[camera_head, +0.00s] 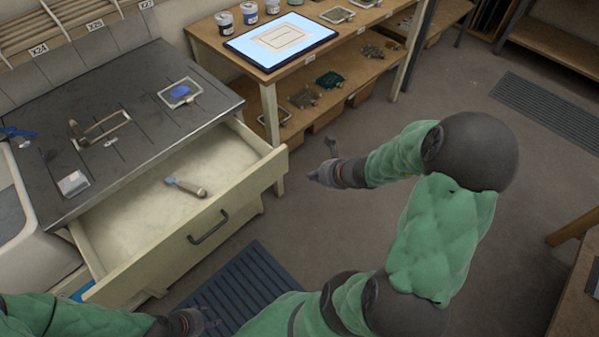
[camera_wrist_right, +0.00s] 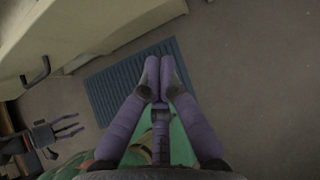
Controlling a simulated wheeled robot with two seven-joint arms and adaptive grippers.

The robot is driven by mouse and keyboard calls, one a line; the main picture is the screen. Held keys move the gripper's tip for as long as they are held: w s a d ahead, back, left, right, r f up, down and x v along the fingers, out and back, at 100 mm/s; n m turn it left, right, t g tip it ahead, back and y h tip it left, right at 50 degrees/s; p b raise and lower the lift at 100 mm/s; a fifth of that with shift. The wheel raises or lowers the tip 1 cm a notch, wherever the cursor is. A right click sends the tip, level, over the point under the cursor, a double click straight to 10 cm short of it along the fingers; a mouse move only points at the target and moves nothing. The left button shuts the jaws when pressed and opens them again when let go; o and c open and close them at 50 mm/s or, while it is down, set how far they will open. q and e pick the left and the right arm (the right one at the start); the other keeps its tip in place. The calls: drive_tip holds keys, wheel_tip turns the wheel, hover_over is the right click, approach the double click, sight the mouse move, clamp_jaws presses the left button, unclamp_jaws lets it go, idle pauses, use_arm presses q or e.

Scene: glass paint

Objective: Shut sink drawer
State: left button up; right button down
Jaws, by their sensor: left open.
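The sink drawer (camera_head: 190,243) is a cream drawer under the grey worktop, pulled far out, with a dark bar handle (camera_head: 208,228) on its front. A small tool with a pale handle (camera_head: 187,187) lies inside.
The worktop (camera_head: 125,150) carries a framed blue piece (camera_head: 180,93), a brass-coloured frame tool and a small pale block. A wooden shelf table with a lit panel (camera_head: 280,40) and paint jars stands behind right. A blue slatted mat (camera_head: 235,285) lies before the drawer.

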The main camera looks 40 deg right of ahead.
drive_tip(key=shift+m, duration=0.5)
drive_tip(key=w+f+b, duration=0.2)
drive_tip(key=w, duration=0.1)
drive_tip(key=w+f+b, duration=0.2)
drive_tip(key=w, duration=0.2)
drive_tip(key=w+f+b, duration=0.1)
drive_tip(key=w+f, duration=0.1)
drive_tip(key=w, duration=0.1)
drive_tip(key=shift+w+d+b, duration=0.2)
drive_tip(key=shift+w+b, duration=0.15)
drive_tip(key=shift+b, duration=0.05)
